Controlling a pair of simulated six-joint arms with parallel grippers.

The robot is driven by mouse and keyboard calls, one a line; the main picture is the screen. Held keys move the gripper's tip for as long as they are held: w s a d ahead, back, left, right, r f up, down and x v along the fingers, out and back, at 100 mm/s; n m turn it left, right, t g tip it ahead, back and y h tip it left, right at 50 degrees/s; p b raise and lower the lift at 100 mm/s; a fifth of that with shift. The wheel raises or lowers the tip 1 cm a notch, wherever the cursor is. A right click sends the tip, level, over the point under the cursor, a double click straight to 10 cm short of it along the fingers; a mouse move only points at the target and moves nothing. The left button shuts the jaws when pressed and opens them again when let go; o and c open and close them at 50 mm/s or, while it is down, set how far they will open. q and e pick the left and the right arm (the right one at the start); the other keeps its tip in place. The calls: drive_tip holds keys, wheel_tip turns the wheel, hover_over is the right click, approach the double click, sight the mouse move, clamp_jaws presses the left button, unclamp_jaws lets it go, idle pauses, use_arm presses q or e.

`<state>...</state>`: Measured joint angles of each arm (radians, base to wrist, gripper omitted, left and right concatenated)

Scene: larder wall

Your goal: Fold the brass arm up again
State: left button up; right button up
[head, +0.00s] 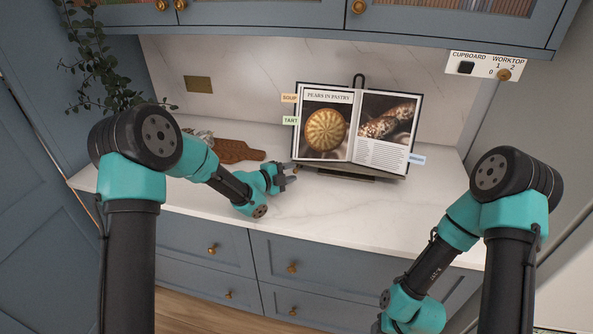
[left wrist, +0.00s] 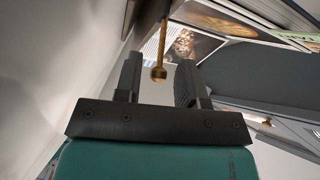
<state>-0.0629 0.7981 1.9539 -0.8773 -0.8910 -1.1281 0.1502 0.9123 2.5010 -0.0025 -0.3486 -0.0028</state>
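The brass arm (left wrist: 160,52) is a thin rod with a ball at its end, seen in the left wrist view. It hangs between the two fingers of my left gripper (left wrist: 158,82), with a gap on each side. The left gripper is open; in the head view my left gripper (head: 288,174) is at the lower left corner of the dark book stand (head: 345,175). An open cookbook (head: 355,128) stands on it, showing "Pears in pastry". I cannot make out the brass arm in the head view. My right gripper is out of frame.
A wooden board (head: 236,151) lies left of the stand, and a leafy plant (head: 92,60) hangs at the far left. A switch panel (head: 485,68) is at the upper right. The worktop (head: 390,215) is clear in front of the book.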

use_arm(q)
drive_tip(key=shift+x, duration=1.6)
clamp_jaws()
